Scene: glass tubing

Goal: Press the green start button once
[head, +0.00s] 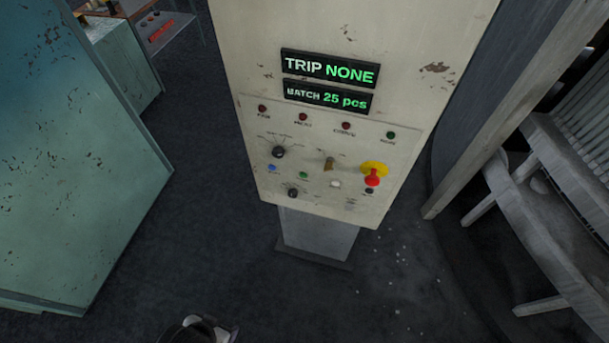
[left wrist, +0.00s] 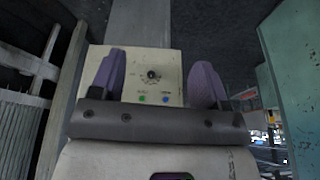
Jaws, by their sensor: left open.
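The green button (head: 304,175) is a small round button low on the panel of the cream control cabinet (head: 400,40). It sits between a blue button (head: 272,168) and a white one (head: 336,184), under a black knob (head: 278,152). In the left wrist view, which shows the panel upside down, the green button (left wrist: 142,98) shows between the fingers, beside the blue button. My left gripper (left wrist: 160,68) is open and empty, its purple fingers pointing toward the panel without visible contact. In the head view only a part of my left arm's end shows at the bottom edge. My right gripper is not in view.
Displays above read TRIP NONE and BATCH 25 pcs. The floor before the control cabinet is mostly clear.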

